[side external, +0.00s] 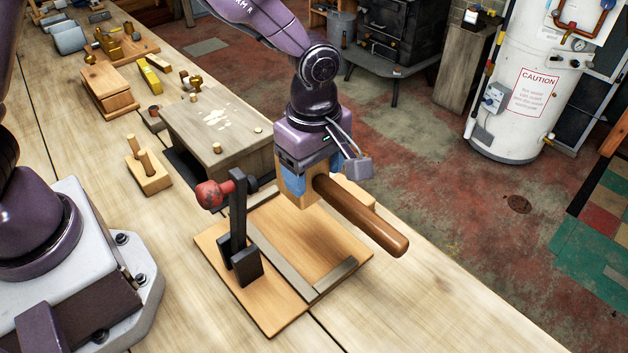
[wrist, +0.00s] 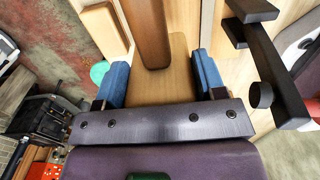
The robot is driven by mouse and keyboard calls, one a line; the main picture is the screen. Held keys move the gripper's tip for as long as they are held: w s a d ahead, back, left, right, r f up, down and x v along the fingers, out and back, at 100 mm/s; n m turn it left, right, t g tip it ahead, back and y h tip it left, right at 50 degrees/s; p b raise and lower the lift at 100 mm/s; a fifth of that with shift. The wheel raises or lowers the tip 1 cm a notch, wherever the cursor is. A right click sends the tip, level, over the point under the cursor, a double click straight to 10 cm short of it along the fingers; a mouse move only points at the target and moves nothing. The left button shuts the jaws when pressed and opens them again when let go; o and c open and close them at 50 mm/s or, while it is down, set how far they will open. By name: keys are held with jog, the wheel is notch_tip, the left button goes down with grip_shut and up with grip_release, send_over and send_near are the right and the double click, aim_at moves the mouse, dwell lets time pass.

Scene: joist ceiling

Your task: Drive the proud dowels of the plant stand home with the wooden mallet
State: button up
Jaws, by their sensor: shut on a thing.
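The wooden mallet has a brown cylindrical handle (side external: 365,216) and a pale block head (side external: 298,190). My gripper (side external: 296,183) is shut on the head with its blue pads, above a wooden board (side external: 320,250). The handle points toward the front right. In the wrist view the pale head (wrist: 155,85) sits between the blue pads and the handle (wrist: 147,30) runs away upward. I cannot tell whether the head touches the board. The plant stand (side external: 190,125), a grey-brown wooden piece, stands behind and left. Short pale dowels (side external: 217,148) stick up from its top, and another dowel (side external: 258,130) is near its right corner.
A black toggle clamp (side external: 238,220) with a red tip (side external: 212,195) rises from the board, close left of my gripper. A wooden block with pegs (side external: 148,172) lies left of the stand. A wooden box (side external: 108,88) and brass tools are further back. The front bench is clear.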

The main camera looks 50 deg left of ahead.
jog(key=o, duration=0.5)
jog(key=shift+c, duration=0.9)
jog(key=shift+w+a+r, duration=0.15)
jog(key=shift+w+a, duration=0.05)
jog(key=shift+a, duration=0.15)
jog(key=w+a+r+n, duration=0.1)
jog(key=a+r+n, duration=0.2)
jog(key=a, duration=0.7)
notch_tip(320, 180, up, 2)
jog(key=shift+w+a+r+n, duration=0.15)
jog(key=shift+a+r+n, duration=0.1)
jog(key=shift+n, duration=0.15)
jog(key=a+n, duration=0.1)
jog(key=s+a+r, duration=0.1)
jog(key=a, duration=0.1)
jog(key=s+a+r+n, duration=0.1)
jog(key=a, duration=0.1)
jog(key=shift+s+a+r+n, duration=0.1)
jog(key=shift+a+r+n, duration=0.1)
jog(key=shift+n, duration=0.1)
jog(key=s, duration=0.1)
jog(key=s+a+n, duration=0.2)
jog(key=shift+s+a+r, duration=0.1)
jog(key=shift+r, duration=0.2)
jog(key=shift+n, duration=0.3)
jog(key=shift+f, duration=2.5)
